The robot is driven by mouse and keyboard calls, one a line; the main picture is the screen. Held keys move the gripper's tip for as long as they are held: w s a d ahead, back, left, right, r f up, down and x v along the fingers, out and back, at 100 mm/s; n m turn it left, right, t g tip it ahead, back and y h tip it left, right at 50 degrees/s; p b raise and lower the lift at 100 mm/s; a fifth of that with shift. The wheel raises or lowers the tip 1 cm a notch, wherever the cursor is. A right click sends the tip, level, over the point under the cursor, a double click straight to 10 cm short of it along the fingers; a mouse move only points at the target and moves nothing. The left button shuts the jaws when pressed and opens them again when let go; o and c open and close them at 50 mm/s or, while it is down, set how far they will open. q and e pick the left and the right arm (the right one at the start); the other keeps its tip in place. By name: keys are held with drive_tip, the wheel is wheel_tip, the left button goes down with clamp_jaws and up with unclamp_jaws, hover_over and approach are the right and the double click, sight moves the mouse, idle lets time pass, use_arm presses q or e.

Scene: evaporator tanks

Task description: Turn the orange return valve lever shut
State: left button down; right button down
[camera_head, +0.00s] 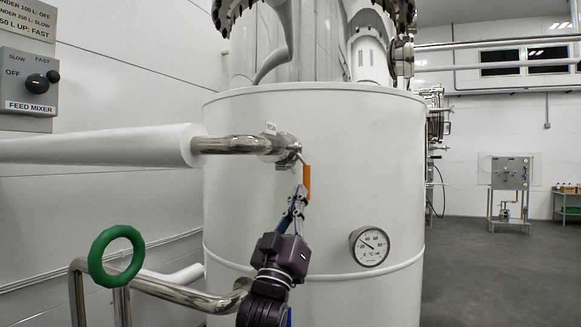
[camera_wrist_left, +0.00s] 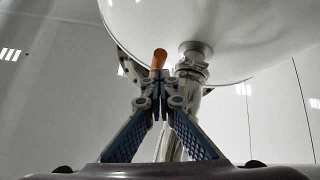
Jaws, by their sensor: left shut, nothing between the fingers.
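The orange return valve lever (camera_head: 307,183) hangs down from the metal valve (camera_head: 284,146), where the steel pipe meets the white tank (camera_head: 315,110). It stands upright, roughly crosswise to the level pipe. My left gripper (camera_head: 301,196) is shut and empty, pointing up, with its fingertips at the lever's lower part. In the left wrist view, the shut fingertips (camera_wrist_left: 160,90) lie just in front of the orange lever end (camera_wrist_left: 159,60). I cannot tell whether they touch it. My right gripper is out of view.
A white-wrapped pipe (camera_head: 100,148) runs in from the left to the valve. Below it are a green ring handwheel (camera_head: 116,256) and bent steel pipes. A round dial gauge (camera_head: 369,246) is on the tank, right of my gripper. The floor (camera_head: 480,265) at right is open.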

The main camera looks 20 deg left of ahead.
use_arm(q)
drive_tip(key=shift+w+a+f, duration=0.1)
drive_tip(key=shift+w+f, duration=0.05)
drive_tip(key=shift+w, duration=0.05)
drive_tip(key=v, duration=1.2)
drive_tip(key=shift+s, duration=0.25)
